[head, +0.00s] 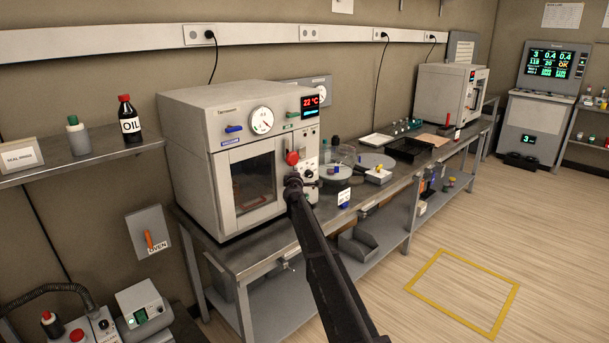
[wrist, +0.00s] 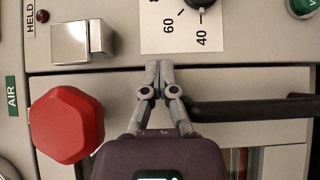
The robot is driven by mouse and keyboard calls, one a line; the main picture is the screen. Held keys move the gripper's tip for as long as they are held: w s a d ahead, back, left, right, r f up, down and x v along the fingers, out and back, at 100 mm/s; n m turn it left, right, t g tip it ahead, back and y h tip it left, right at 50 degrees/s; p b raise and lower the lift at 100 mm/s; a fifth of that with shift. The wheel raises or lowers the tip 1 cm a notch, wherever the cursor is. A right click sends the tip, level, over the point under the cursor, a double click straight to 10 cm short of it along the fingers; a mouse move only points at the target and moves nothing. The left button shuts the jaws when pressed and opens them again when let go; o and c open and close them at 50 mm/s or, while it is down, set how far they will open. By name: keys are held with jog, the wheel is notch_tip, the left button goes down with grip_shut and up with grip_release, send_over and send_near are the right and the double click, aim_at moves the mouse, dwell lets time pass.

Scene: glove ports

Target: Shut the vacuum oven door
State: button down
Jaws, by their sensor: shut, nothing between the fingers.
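The vacuum oven (head: 190,140) is a pale box on the bench at left, with a dial gauge and a red display. Its windowed door (head: 224,190) lies close to the front face; I cannot tell whether a small gap remains. The wrist view shows the door's edge (wrist: 285,132) and a black bar handle (wrist: 250,109). A red octagonal knob (wrist: 67,125) is at the door's corner, also seen in the head view (head: 292,158). My gripper (head: 293,182) is shut and empty, its fingertips (wrist: 160,66) over the door-panel seam, beside the handle's end. Contact is unclear.
The bench (head: 260,240) continues right with glassware, a black tray (head: 408,150) and another instrument (head: 445,95). A shelf (head: 80,160) with bottles is at left. An orange OVEN wall switch (head: 149,240) is below it. The floor at right is open, with a yellow outline (head: 440,307).

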jog(key=shift+w+a+y, duration=0.15)
jog(key=shift+a+y, duration=0.15)
jog(key=shift+a, duration=0.55)
jog(key=s+d, duration=0.9)
jog(key=d, duration=0.3)
jog(key=shift+s+p, duration=0.3)
jog(key=shift+p, duration=0.1)
jog(key=s+d+f+m+g+h, duration=0.4)
jog(key=s+d+m, duration=0.3)
jog(key=s+d, duration=0.3)
jog(key=s+d+f+m+g+h, duration=0.35)
jog(key=s+d+f+m, duration=0.2)
jog(key=s+d, duration=0.4)
jog(key=s+f+m+g+y, duration=0.3)
jog(key=s+f+g, duration=0.1)
jog(key=s, duration=1.1)
jog(key=s+a+f+m+g+y, duration=0.1)
jog(key=s+f+m+g+y, duration=0.2)
jog(key=s, duration=1.3)
notch_tip(320, 180, down, 2)
jog(key=g, duration=0.3)
